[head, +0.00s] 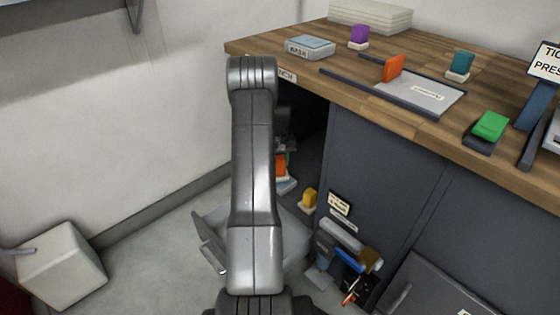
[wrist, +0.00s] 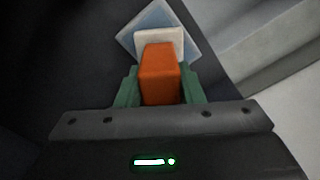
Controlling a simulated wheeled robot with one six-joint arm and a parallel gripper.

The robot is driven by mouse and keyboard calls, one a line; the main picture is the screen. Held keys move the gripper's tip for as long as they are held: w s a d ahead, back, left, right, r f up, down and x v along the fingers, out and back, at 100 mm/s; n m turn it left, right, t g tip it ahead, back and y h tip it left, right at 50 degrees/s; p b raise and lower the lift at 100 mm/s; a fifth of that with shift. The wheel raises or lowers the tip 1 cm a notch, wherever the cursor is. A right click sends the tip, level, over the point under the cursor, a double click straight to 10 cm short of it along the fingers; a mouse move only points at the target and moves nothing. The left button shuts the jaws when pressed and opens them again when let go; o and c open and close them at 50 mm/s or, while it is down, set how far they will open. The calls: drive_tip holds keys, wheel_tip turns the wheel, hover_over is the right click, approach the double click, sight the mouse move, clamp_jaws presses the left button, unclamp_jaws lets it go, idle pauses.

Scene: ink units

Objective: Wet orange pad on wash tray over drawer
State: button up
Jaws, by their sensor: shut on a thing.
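My gripper (wrist: 160,95) is shut on an orange pad (wrist: 158,72), with green fingers on both sides of it. The pad also shows low in the cabinet opening in the head view (head: 281,166), partly behind my arm. Its off-white base (wrist: 160,40) faces a pale blue square tray (wrist: 142,20), which also shows just below the pad in the head view (head: 287,186). I cannot tell whether base and tray touch. Another pale blue tray, marked WASH (head: 310,47), lies on the wooden counter (head: 345,40). A second orange block (head: 394,68) stands on the counter.
A yellow block on a pale base (head: 309,198) sits low, right of my arm. A small rack of tools (head: 345,250) stands by the grey cabinet (head: 375,170). Purple (head: 359,35), teal (head: 460,65) and green (head: 490,125) blocks are on the counter. A white box (head: 60,265) is at left.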

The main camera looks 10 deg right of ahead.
drive_tip(key=shift+f, duration=0.55)
idle(1.2)
drive_tip(key=shift+r+p, duration=2)
drive_tip(key=shift+r, duration=1.5)
